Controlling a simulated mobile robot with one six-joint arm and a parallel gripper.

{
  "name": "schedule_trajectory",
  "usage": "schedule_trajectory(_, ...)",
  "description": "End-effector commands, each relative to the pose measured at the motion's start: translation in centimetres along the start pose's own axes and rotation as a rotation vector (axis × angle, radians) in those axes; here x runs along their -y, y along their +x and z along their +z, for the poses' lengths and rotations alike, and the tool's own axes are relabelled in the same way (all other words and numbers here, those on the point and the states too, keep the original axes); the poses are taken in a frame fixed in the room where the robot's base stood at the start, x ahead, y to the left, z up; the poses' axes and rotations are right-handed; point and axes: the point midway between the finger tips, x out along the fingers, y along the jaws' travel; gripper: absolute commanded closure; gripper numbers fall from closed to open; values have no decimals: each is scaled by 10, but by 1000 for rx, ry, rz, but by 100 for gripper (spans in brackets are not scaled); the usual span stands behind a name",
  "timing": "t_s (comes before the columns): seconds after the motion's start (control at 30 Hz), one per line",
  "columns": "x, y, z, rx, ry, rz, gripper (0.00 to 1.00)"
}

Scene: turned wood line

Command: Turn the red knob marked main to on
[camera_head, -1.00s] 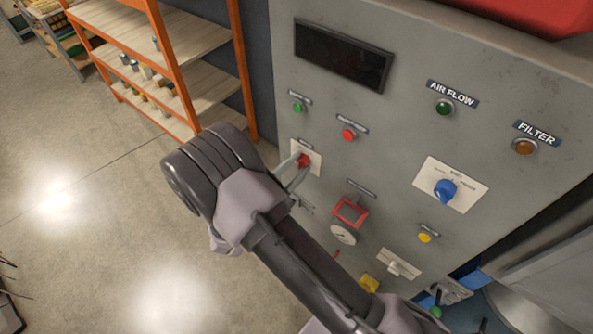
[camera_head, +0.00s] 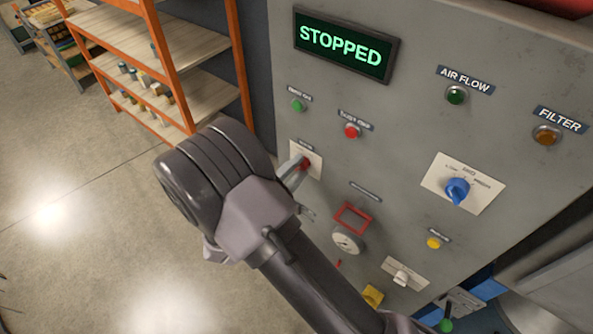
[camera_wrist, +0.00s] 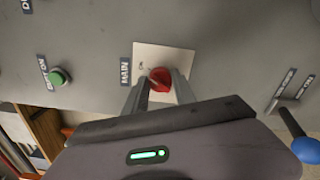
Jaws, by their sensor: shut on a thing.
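The red knob (camera_wrist: 160,79) sits on a pale square plate (camera_wrist: 150,56) beside a label reading MAIN in the wrist view. In the head view the knob (camera_head: 305,163) is at the left of the grey panel (camera_head: 400,120), partly hidden by my fingers. My gripper (camera_wrist: 158,86) has one finger on each side of the knob and is shut on it. The display (camera_head: 345,44) at the panel's top is lit and reads STOPPED in green.
A blue knob (camera_head: 457,190) is farther right. Orange shelving (camera_head: 182,65) stands left of the panel.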

Motion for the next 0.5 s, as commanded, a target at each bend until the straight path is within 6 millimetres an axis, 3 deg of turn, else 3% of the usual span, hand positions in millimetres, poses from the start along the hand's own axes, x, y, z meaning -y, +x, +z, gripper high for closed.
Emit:
schedule_trajectory(0.33, 0, 0, 0, 0, 2, 0, 100)
schedule_trajectory(0.37, 0, 0, 0, 0, 2, 0, 64)
schedule_trajectory(0.43, 0, 0, 0, 0, 2, 0, 50)
schedule_trajectory(0.5, 0, 0, 0, 0, 2, 0, 46)
